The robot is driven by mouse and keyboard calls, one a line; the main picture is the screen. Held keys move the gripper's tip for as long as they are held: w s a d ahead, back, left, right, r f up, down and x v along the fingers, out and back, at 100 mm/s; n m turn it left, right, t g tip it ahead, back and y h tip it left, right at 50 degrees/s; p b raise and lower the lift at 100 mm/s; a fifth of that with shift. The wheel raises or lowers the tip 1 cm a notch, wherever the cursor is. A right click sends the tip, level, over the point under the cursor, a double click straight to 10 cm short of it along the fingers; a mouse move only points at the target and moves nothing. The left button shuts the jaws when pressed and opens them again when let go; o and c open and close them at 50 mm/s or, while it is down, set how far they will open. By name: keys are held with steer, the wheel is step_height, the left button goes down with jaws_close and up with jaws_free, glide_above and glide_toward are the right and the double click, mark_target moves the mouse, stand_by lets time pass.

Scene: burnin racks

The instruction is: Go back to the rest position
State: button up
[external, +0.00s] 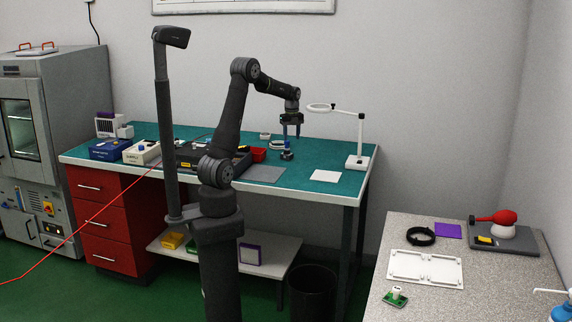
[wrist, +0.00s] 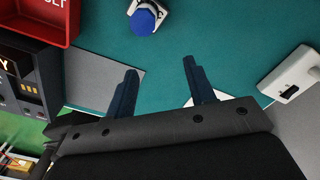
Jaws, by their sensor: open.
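My gripper (external: 291,131) hangs from my bent arm above the green-topped bench (external: 331,155), fingers pointing down. In the wrist view its two dark blue fingers (wrist: 163,88) stand wide apart with nothing between them. A small blue-topped thing (external: 287,154) stands on the bench below the gripper; in the wrist view its round blue cap (wrist: 144,20) is beyond the fingertips, apart from them.
A red bin (external: 258,154) and a dark case sit left of the gripper. A white ring lamp (external: 357,162) stands to the right, its ring close to the gripper. A grey mat (external: 264,174) and a white square (external: 325,176) lie in front. A speckled side table (external: 470,268) is front right.

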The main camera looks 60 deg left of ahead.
steer(key=d+r, duration=0.4)
steer(key=d, duration=0.3)
steer(key=s+f, duration=0.3)
steer(key=s, duration=0.4)
steer(key=a+f, duration=0.2)
steer(key=a, duration=0.1)
steer(key=s+a+f, duration=0.1)
steer(key=a+f, duration=0.1)
steer(key=a, duration=0.2)
steer(key=a+f, duration=0.3)
steer(key=a, duration=0.1)
steer(key=shift+s+f, duration=0.1)
steer(key=shift+s, duration=0.25)
step_height(320, 180, down, 3)
steer(key=shift+a+f, duration=0.1)
steer(key=shift+a, duration=0.05)
steer(key=shift+f, duration=0.4)
